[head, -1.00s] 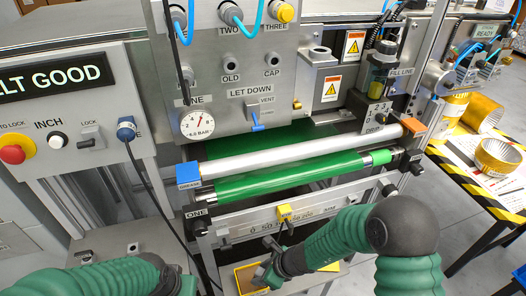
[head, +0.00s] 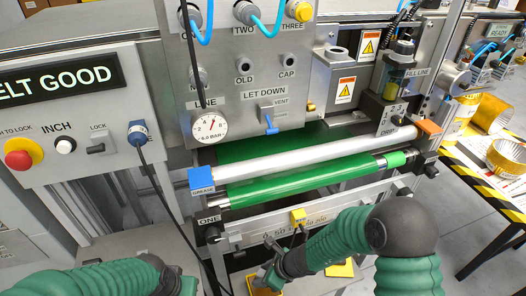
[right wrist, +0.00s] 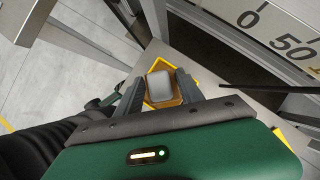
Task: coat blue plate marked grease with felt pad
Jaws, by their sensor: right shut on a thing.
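The blue plate marked GREASE (head: 202,181) sits at the left end of the silver roller, above the label ONE. My right gripper (head: 264,277) is low at the bottom of the head view, well below and right of the blue plate. In the right wrist view its two dark fingers (right wrist: 160,92) are shut on a pale grey block, which looks like the felt pad (right wrist: 160,85). The pad is over or in a small yellow tray with amber contents (right wrist: 166,103); I cannot tell whether it touches them. My left arm shows at lower left, its gripper out of view.
The silver roller (head: 310,160) and green roller (head: 300,185) run right from the blue plate. A scale rail with a yellow block (head: 298,216) lies between my right gripper and the rollers. A black cable (head: 168,195) hangs left of the plate.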

